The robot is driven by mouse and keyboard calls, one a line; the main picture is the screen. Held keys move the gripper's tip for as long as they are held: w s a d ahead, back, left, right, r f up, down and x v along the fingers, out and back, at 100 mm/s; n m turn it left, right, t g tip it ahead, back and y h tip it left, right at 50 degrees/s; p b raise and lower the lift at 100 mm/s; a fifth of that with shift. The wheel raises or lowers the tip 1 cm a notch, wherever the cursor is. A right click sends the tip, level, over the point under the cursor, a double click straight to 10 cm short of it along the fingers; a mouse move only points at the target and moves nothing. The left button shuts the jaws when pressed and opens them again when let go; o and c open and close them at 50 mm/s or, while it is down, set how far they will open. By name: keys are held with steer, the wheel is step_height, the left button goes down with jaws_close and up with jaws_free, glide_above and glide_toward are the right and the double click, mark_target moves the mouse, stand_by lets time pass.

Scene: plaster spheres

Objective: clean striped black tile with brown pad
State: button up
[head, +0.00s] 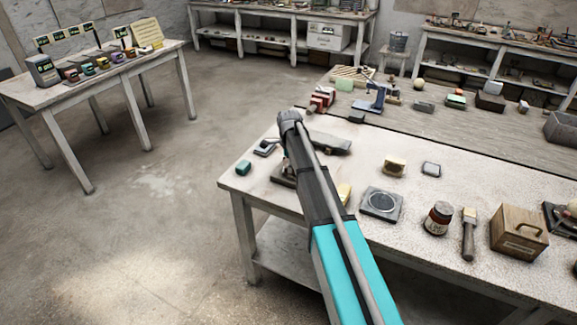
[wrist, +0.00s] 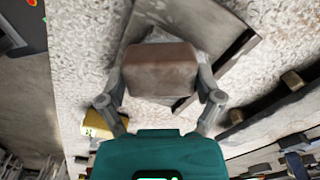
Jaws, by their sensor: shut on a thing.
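The brown pad (wrist: 160,68) is a rounded block between the fingers of my gripper (wrist: 162,80) in the wrist view. My gripper is shut on it. Behind the pad in the wrist view is a dark tile (wrist: 238,50) with a pale grey patch on its face. The pad covers much of it, and I cannot make out stripes or tell whether the pad touches it. In the head view a dark tile (head: 282,180) shows at the left end of the table, mostly hidden by my arm.
A dark slab (head: 330,145) lies just behind my arm. A green block (head: 243,167) is near the left edge.

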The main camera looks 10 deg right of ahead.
steer(key=shift+w, duration=0.1)
steer(key=shift+w+d, duration=0.1)
steer(key=shift+w, duration=0.65)
stand_by(0.3)
steer(key=shift+s, duration=0.9)
steer(key=shift+s, duration=0.15)
steer(key=shift+s+a, duration=0.2)
steer(key=shift+s, duration=0.55)
steer(key=shift+w, duration=0.15)
steer(key=shift+w+d, duration=0.1)
steer(key=shift+w, duration=0.7)
steer(key=shift+w, duration=0.15)
